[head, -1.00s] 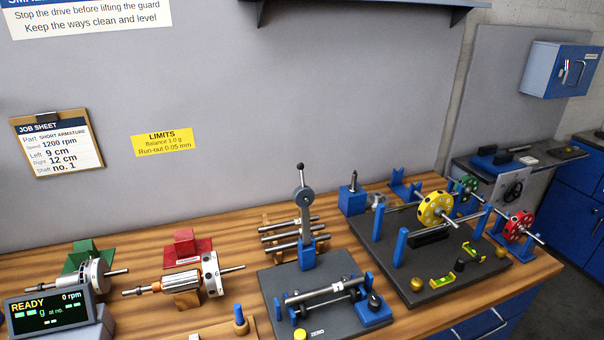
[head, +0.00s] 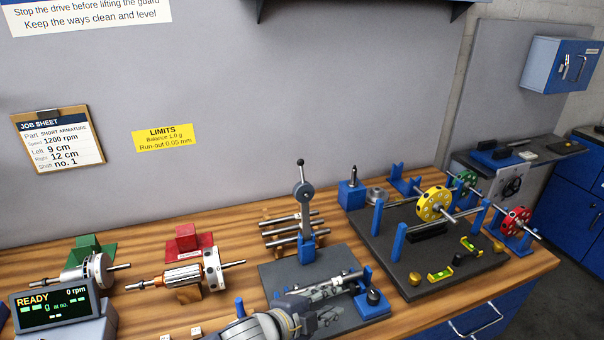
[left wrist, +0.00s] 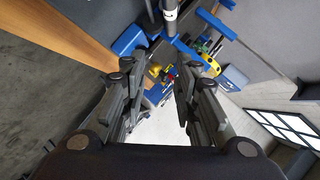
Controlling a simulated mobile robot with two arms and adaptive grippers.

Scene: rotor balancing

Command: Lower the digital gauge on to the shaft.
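The digital gauge (head: 304,192) is a round grey head on an upright lever with a black knob, standing on a blue post. It is raised, clear of the shaft. The steel shaft (head: 352,275) lies across the dark run-out bench plate (head: 275,271) in front of the post, and my left gripper hides much of it. My left gripper (head: 328,297) reaches in from the bottom over this plate, below the gauge in the picture. In the left wrist view its fingers (left wrist: 152,75) are spread with nothing between them. My right gripper is not in view.
A blue block with a dark knob (head: 373,298) stands at the shaft's right end. Spare shafts (head: 292,228) lie on a rack behind. The balancing stand with a yellow wheel (head: 434,204) is to the right. An armature (head: 183,274) and a display (head: 52,303) are to the left.

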